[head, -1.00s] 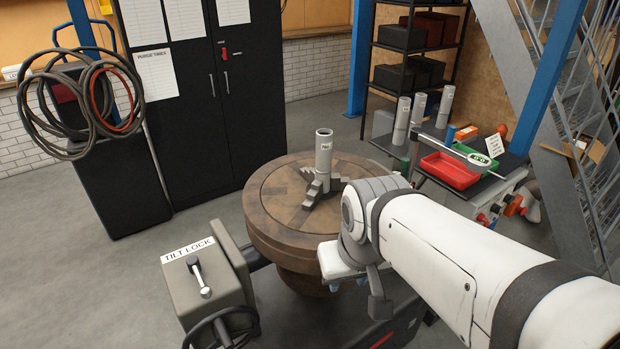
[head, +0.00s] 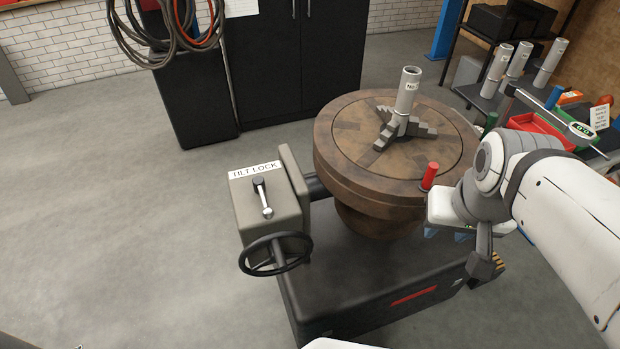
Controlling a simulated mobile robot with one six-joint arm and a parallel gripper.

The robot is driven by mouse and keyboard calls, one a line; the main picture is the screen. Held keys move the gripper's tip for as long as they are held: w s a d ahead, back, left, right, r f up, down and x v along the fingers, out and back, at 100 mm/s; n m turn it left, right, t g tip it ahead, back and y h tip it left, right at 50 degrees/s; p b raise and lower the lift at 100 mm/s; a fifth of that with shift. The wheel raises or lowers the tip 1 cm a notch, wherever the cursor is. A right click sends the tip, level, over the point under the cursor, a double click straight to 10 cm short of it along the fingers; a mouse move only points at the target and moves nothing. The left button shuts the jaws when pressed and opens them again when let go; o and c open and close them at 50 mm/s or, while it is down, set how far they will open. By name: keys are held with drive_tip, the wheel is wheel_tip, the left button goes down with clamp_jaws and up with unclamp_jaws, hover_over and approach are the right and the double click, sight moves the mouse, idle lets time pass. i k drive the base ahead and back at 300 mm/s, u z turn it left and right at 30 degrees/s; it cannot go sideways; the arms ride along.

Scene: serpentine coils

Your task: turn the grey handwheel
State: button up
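The handwheel (head: 276,253) looks nearly black rather than grey. It is a spoked ring low on the front of the grey tilt lock box (head: 265,208), fully in view in the head view. A small lever (head: 263,198) with a pale rod sits on the box top, under the "TILT LOCK" label. My gripper (head: 447,236) is to the right of the wheel, beside the round table, and does not touch the wheel. Its two blue fingertips, partly hidden under the white gripper body, look apart with nothing seen between them.
The round brown table (head: 336,150) carries a jawed chuck (head: 390,135) with an upright grey tube (head: 405,95). A red knob (head: 430,175) stands at its right edge. The dark machine base (head: 370,295) lies below. The floor (head: 120,240) left of the wheel is clear.

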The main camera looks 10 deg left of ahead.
sight(275, 250)
drive_tip(key=z, duration=0.45)
drive_tip(key=k, duration=0.9)
drive_tip(key=u, duration=0.3)
drive_tip(key=i, duration=0.5)
drive_tip(key=u, duration=0.1)
